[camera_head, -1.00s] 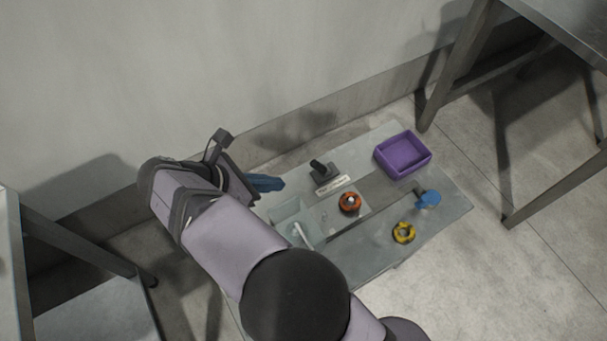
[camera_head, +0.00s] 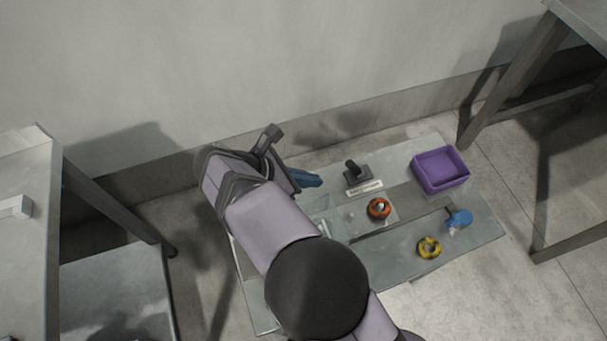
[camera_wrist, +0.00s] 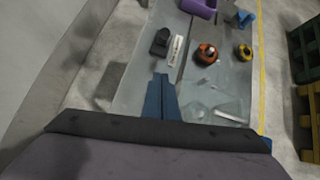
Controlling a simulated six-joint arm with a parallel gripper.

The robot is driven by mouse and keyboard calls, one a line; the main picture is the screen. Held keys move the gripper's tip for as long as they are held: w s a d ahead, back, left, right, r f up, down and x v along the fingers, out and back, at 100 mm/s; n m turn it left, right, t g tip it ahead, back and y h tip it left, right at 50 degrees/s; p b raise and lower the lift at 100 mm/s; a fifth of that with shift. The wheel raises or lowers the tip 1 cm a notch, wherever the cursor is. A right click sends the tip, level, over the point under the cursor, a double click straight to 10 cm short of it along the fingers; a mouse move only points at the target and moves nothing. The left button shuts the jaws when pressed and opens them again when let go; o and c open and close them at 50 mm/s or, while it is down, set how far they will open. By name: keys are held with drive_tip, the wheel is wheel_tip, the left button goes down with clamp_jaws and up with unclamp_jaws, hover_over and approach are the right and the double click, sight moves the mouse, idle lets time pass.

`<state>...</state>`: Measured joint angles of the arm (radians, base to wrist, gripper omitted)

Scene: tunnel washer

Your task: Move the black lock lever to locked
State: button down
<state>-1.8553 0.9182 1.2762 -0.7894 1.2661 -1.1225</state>
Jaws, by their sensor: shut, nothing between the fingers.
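The black lock lever (camera_head: 351,166) stands on a dark base on the grey board, leaning up and left in the head view. It also shows in the wrist view (camera_wrist: 161,38), beyond my fingers. A pale label plate (camera_head: 365,188) lies in front of its base; its lettering is too small to read. My gripper (camera_head: 320,180) has blue fingers, shut and empty, to the left of the lever and apart from it. In the wrist view the fingertips (camera_wrist: 161,77) point toward the lever, with board visible between.
The board (camera_head: 408,160) also carries an orange-red round knob (camera_head: 379,208), a yellow ring (camera_head: 429,247), a blue handle (camera_head: 459,218), a purple bin (camera_head: 441,169) and a clear tray with a white handle. A wall stands behind; metal tables flank both sides.

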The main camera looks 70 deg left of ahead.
sight(354, 168)
drive_tip(key=x, duration=0.5)
drive_tip(key=w, duration=0.1)
drive_tip(key=w+r+p, duration=0.1)
drive_tip(key=shift+w+a, duration=0.3)
drive_tip(key=shift+w, duration=0.05)
drive_tip(key=shift+w+a+r, duration=0.15)
drive_tip(key=shift+w+r, duration=0.15)
drive_tip(key=shift+w, duration=0.25)
drive_tip(key=shift+r, duration=0.1)
drive_tip(key=shift+w+r+g+p, duration=0.2)
drive_tip(key=shift+g+p, duration=0.2)
drive_tip(key=shift+p, duration=0.35)
drive_tip(key=shift+g, duration=0.3)
